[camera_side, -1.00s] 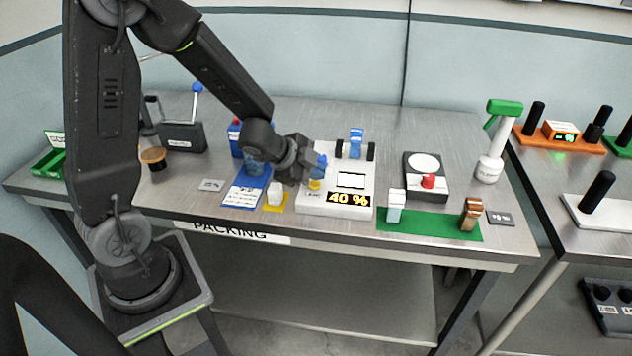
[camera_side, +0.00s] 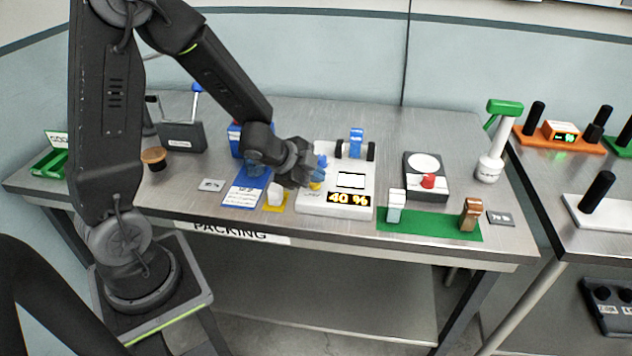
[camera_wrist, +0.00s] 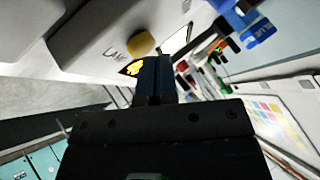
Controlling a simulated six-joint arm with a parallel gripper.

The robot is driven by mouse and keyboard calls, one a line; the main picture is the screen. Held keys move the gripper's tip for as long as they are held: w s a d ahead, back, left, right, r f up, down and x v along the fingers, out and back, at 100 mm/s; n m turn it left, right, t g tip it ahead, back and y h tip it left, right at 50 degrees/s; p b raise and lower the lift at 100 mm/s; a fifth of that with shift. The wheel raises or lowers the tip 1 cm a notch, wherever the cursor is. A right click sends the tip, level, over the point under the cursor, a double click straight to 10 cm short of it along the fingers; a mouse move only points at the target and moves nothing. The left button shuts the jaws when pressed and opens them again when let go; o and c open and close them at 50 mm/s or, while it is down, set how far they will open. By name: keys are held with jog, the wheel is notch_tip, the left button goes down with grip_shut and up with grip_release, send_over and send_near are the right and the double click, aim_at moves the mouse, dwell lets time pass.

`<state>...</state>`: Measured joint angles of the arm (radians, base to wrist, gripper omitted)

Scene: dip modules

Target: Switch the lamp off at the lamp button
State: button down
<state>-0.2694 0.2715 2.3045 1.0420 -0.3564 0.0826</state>
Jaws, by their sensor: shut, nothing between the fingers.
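The lamp button is a yellow dome (camera_side: 316,186) at the left front of a white module (camera_side: 326,208). It shows in the wrist view as a yellow knob (camera_wrist: 142,43) beside a partly readable label. The module carries a pale rectangular panel (camera_side: 351,180) and an orange display (camera_side: 348,199) reading 40 %. My gripper (camera_side: 320,163) is shut and empty, its blue fingertips close to the button in the side view. In the wrist view the fingers (camera_wrist: 154,72) sit just below the button in the picture; I cannot tell whether they touch it.
A blue piece between black posts (camera_side: 356,143) stands behind the panel. A black box with a white disc and a red knob (camera_side: 428,181) is to the right. A green mat (camera_side: 430,226) holds two small blocks. A blue card (camera_side: 245,193) and yellow pad (camera_side: 275,204) lie left.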

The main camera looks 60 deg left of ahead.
jog(key=shift+r, duration=0.85)
jog(key=shift+r, duration=0.2)
jog(key=s+r+n+y, duration=0.5)
jog(key=s+r+n, duration=0.15)
jog(key=r, duration=0.45)
jog(key=s+d+r+n+g+h, duration=0.3)
jog(key=s+d, duration=0.4)
jog(key=s, duration=0.5)
jog(key=shift+s+d+r+n+h, duration=0.15)
jog(key=shift+d+r+n+h, duration=0.2)
jog(key=shift+n, duration=0.3)
